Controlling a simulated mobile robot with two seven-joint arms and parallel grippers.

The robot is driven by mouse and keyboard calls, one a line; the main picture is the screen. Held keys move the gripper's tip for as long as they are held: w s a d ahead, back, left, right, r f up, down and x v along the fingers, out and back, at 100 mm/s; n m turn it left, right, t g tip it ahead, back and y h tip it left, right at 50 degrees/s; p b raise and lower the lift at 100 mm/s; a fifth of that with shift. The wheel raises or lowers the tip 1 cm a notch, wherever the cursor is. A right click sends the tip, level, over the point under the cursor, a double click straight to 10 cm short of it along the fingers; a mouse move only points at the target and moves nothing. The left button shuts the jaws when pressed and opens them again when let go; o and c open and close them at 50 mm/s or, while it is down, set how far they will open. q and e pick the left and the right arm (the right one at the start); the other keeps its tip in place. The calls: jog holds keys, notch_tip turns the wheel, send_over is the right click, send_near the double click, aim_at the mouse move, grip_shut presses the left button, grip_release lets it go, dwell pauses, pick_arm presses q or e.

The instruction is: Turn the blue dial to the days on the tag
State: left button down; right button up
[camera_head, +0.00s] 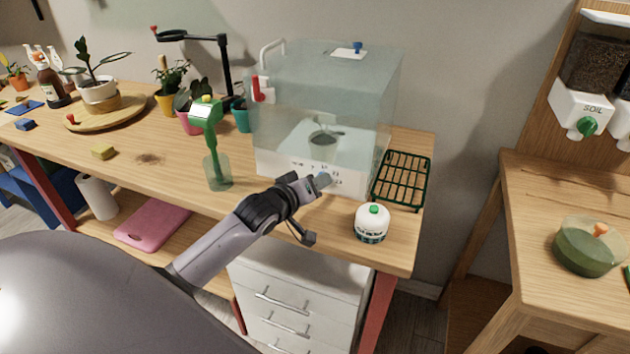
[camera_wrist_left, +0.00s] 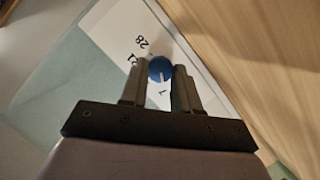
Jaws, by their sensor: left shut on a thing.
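The blue dial (camera_head: 325,178) sits on the white front base of a clear case (camera_head: 320,90). My left gripper (camera_head: 319,182) is at the dial. In the left wrist view my left gripper (camera_wrist_left: 160,82) is shut on the dial (camera_wrist_left: 160,66), one finger on each side. A pale mark shows on the dial's face. Numbers such as 28 are printed around it; others are partly hidden by the fingers. My right gripper is out of view.
A green wire rack (camera_head: 402,178) and a white jar with a green top (camera_head: 372,222) stand right of the dial, near my left gripper. The spray bottle stands to its left. Potted plants and a round wooden tray (camera_head: 107,117) are further left.

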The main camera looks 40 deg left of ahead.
pick_arm(q)
jog(key=shift+d+r+m+y+p, duration=0.1)
jog(key=shift+r+m+y+p, duration=0.15)
jog(key=shift+m+p, duration=0.25)
jog(key=shift+w+d+f+m+g+y, duration=0.1)
jog(key=shift+m+g+y, duration=0.3)
jog(key=shift+m+y, duration=0.2)
jog(key=m+y, duration=0.1)
jog(key=m, duration=0.2)
jog(key=shift+d+y, duration=0.15)
jog(key=shift+y, duration=0.2)
jog(key=m+y, duration=0.1)
jog(key=m, duration=0.1)
jog(key=shift+d+f+m+g+y, duration=0.1)
jog(key=shift+d+m+g+y, duration=0.05)
jog(key=shift+m+g+y, duration=0.2)
jog(key=m+y, duration=0.1)
jog(key=m+b, duration=0.1)
jog(key=shift+w+d+f+m+y, duration=0.1)
jog(key=shift+f+m+y, duration=0.05)
jog(key=shift+m+y, duration=0.2)
jog(key=m+y+b, duration=0.1)
jog(key=m+b, duration=0.1)
jog(key=m, duration=0.1)
jog(key=shift+d+f+y, duration=0.1)
jog(key=shift+d+y, duration=0.05)
jog(key=shift+y, duration=0.25)
jog(key=shift+m, duration=0.4)
